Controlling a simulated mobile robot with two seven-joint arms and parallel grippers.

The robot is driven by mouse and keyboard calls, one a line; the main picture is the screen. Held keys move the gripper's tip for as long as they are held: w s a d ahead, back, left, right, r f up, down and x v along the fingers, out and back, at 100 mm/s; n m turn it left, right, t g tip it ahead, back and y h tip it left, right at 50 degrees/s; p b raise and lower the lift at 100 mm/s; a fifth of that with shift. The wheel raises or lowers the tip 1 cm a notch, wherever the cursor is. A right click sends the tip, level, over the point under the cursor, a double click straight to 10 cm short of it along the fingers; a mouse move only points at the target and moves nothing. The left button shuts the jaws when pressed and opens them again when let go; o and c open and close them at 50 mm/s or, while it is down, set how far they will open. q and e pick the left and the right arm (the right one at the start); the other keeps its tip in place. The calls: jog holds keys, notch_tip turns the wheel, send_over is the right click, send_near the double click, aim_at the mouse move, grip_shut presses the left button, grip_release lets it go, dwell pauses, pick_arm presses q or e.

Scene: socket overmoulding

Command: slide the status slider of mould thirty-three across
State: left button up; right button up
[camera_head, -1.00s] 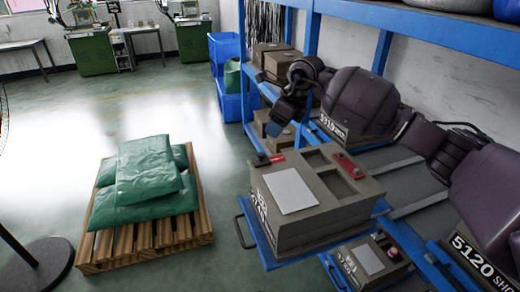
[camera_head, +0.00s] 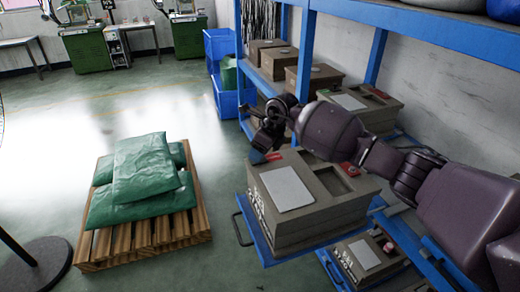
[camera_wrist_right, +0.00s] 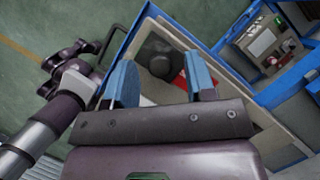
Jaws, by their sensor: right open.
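A grey-brown mould (camera_head: 325,212) sits on a blue pull-out tray, with a pale plate (camera_head: 286,188) and a recess on top. White lettering on its left side is too small to read surely. At its far left corner, the red part of the status slider (camera_head: 275,156) shows beside my right gripper (camera_head: 260,152), which hides the rest. In the right wrist view, a dark knob (camera_wrist_right: 159,55) and a red strip (camera_wrist_right: 181,81) lie beyond and between the spread blue fingertips of this gripper (camera_wrist_right: 162,82). The gripper is open and empty; contact cannot be told. My left gripper is not seen.
Blue rack posts and shelves (camera_head: 306,60) stand close to my right arm. More moulds sit behind (camera_head: 312,78) and below (camera_head: 368,255). A pallet (camera_head: 150,235) with green sacks (camera_head: 145,178) stands left. Floor between pallet and rack is clear.

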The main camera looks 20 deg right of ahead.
aim_at(271, 156)
grip_shut()
jog(key=shift+w+d+f+b, duration=0.1)
jog(key=shift+d+b, duration=0.4)
jog(key=shift+d, duration=0.65)
jog(key=shift+d+f+b, duration=0.1)
jog(key=shift+d+b, duration=0.35)
jog(key=shift+d, duration=0.7)
jog(key=shift+d+r, duration=0.15)
jog(key=shift+d, duration=0.3)
grip_release()
jog(key=shift+r, duration=0.1)
